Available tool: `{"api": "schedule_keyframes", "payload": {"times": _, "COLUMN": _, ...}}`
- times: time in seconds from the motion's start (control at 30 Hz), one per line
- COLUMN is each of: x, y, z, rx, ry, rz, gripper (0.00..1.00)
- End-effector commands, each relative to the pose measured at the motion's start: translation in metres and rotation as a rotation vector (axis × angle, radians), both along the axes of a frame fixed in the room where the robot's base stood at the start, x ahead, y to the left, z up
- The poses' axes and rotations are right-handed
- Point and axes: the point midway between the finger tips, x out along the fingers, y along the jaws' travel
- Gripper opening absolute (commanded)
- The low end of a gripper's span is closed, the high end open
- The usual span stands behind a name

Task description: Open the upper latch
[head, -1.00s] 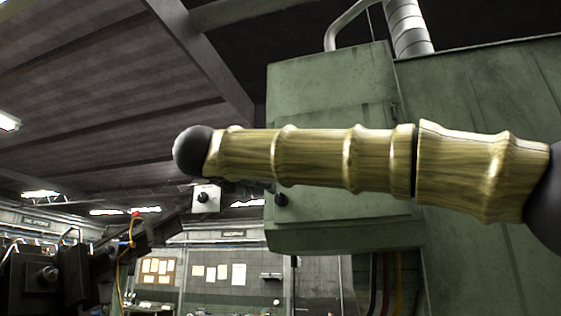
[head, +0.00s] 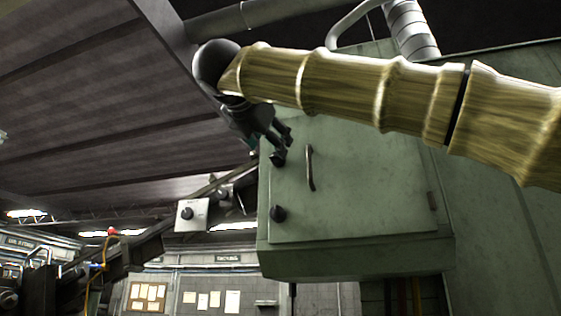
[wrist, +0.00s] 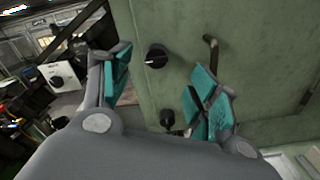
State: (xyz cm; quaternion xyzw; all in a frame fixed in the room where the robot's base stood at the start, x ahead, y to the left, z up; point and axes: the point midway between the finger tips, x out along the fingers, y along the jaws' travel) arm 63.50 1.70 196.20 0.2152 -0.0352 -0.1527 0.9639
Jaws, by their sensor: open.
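The upper latch is a round black knob (head: 278,158) near the left edge of the green cabinet door (head: 360,190). It also shows in the wrist view (wrist: 156,57), with a pale mark on its left side. My gripper (head: 283,141) is at this latch in the head view. In the wrist view my gripper (wrist: 163,68) is open, its teal pads on either side of the latch with gaps. I cannot tell the remaining depth. A lower latch (head: 277,213) shows below, and in the wrist view (wrist: 167,118) beside the right finger.
A curved door handle (head: 310,168) is right of the upper latch; the right finger partly covers it in the wrist view (wrist: 210,50). A pale control box (head: 190,214) with a black knob is left of the cabinet. A pipe (head: 412,32) rises above the cabinet.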

Motion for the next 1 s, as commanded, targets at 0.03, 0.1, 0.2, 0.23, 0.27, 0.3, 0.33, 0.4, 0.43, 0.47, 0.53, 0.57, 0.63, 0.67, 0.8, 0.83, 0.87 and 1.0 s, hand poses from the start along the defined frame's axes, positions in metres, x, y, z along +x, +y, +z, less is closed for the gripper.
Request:
{"api": "schedule_keyframes", "payload": {"times": 0.03, "x": 0.01, "y": -0.002, "z": 0.003, "rx": -0.001, "ry": 0.004, "rz": 0.0, "gripper": 0.61}}
{"api": "schedule_keyframes", "payload": {"times": 0.1, "x": 0.022, "y": -0.004, "z": 0.003, "rx": -0.002, "ry": 0.004, "rz": 0.004, "gripper": 0.61}}
{"api": "schedule_keyframes", "payload": {"times": 0.2, "x": 0.041, "y": -0.01, "z": 0.003, "rx": -0.003, "ry": 0.005, "rz": 0.003, "gripper": 0.61}}
{"api": "schedule_keyframes", "payload": {"times": 0.23, "x": 0.046, "y": -0.012, "z": 0.003, "rx": -0.003, "ry": 0.005, "rz": 0.003, "gripper": 0.61}}
{"api": "schedule_keyframes", "payload": {"times": 0.27, "x": 0.051, "y": -0.013, "z": 0.004, "rx": -0.002, "ry": 0.004, "rz": 0.004, "gripper": 0.61}}
{"api": "schedule_keyframes", "payload": {"times": 0.3, "x": 0.058, "y": -0.016, "z": 0.004, "rx": -0.002, "ry": 0.004, "rz": 0.004, "gripper": 0.61}}
{"api": "schedule_keyframes", "payload": {"times": 0.33, "x": 0.063, "y": -0.018, "z": 0.004, "rx": -0.001, "ry": 0.004, "rz": 0.003, "gripper": 0.61}}
{"api": "schedule_keyframes", "payload": {"times": 0.4, "x": 0.064, "y": -0.018, "z": 0.006, "rx": -0.04, "ry": 0.013, "rz": 0.004, "gripper": 0.61}}
{"api": "schedule_keyframes", "payload": {"times": 0.43, "x": 0.063, "y": -0.018, "z": 0.006, "rx": -0.061, "ry": 0.02, "rz": 0.004, "gripper": 0.61}}
{"api": "schedule_keyframes", "payload": {"times": 0.47, "x": 0.063, "y": -0.018, "z": 0.006, "rx": -0.082, "ry": 0.027, "rz": 0.003, "gripper": 0.61}}
{"api": "schedule_keyframes", "payload": {"times": 0.53, "x": 0.063, "y": -0.019, "z": 0.006, "rx": -0.129, "ry": 0.042, "rz": 0.002, "gripper": 0.61}}
{"api": "schedule_keyframes", "payload": {"times": 0.57, "x": 0.063, "y": -0.019, "z": 0.006, "rx": -0.147, "ry": 0.048, "rz": 0.002, "gripper": 0.61}}
{"api": "schedule_keyframes", "payload": {"times": 0.63, "x": 0.063, "y": -0.019, "z": 0.006, "rx": -0.192, "ry": 0.063, "rz": 0.002, "gripper": 0.61}}
{"api": "schedule_keyframes", "payload": {"times": 0.67, "x": 0.063, "y": -0.019, "z": 0.006, "rx": -0.211, "ry": 0.069, "rz": 0.002, "gripper": 0.61}}
{"api": "schedule_keyframes", "payload": {"times": 0.8, "x": 0.063, "y": -0.019, "z": 0.005, "rx": -0.297, "ry": 0.097, "rz": 0.001, "gripper": 0.61}}
{"api": "schedule_keyframes", "payload": {"times": 0.83, "x": 0.063, "y": -0.02, "z": 0.006, "rx": -0.315, "ry": 0.103, "rz": 0.001, "gripper": 0.61}}
{"api": "schedule_keyframes", "payload": {"times": 0.87, "x": 0.063, "y": -0.02, "z": 0.006, "rx": -0.332, "ry": 0.109, "rz": 0.0, "gripper": 0.61}}
{"api": "schedule_keyframes", "payload": {"times": 1.0, "x": 0.063, "y": -0.019, "z": 0.006, "rx": -0.413, "ry": 0.135, "rz": 0.0, "gripper": 0.61}}
